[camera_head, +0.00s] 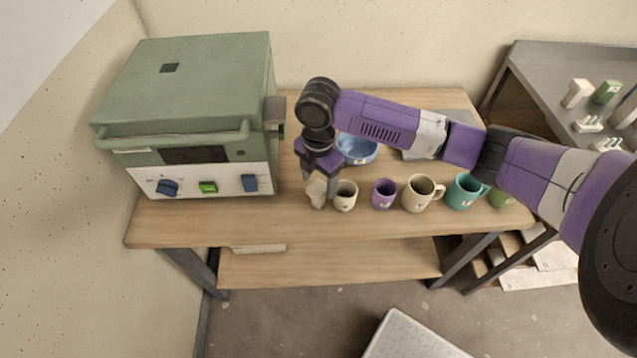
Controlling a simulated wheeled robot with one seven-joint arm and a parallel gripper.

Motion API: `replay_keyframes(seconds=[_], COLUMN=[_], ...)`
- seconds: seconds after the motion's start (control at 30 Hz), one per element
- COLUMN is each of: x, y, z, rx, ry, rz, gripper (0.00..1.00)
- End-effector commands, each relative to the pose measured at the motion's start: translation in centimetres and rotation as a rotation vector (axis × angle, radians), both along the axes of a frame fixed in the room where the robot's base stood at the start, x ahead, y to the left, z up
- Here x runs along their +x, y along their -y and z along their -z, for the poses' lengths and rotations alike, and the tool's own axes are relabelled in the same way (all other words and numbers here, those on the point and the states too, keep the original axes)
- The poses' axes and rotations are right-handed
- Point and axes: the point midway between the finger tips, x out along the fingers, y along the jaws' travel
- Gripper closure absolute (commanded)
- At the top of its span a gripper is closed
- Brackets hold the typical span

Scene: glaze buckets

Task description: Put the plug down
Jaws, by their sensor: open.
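A small cream piece that looks like the plug (317,194) is on the wooden table (230,225), near its front edge and just right of the green kiln. My gripper (321,190) points down over it with its fingers apart. The fingers are beside the cream piece and partly cover it. I cannot tell whether they touch it. A cream cup (345,195) stands close to the right finger.
The green kiln (200,105) with knobs fills the table's left end. A purple cup (383,193), a cream mug (421,193) and a teal mug (464,191) stand along the front right. A blue bowl (357,149) is behind. A grey side table (525,75) is at right.

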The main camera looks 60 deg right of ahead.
Motion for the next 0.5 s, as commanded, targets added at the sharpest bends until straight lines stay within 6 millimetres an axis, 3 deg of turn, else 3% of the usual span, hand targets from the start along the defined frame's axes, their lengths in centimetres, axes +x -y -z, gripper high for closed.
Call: replay_keyframes(seconds=[0.3,0.5], x=[0.1,0.0], y=[0.0,0.0], z=[-6.3,-9.4], rx=[0.0,0.0], ry=[0.004,0.002], rz=[-0.004,-0.002], gripper=[0.35,0.35])
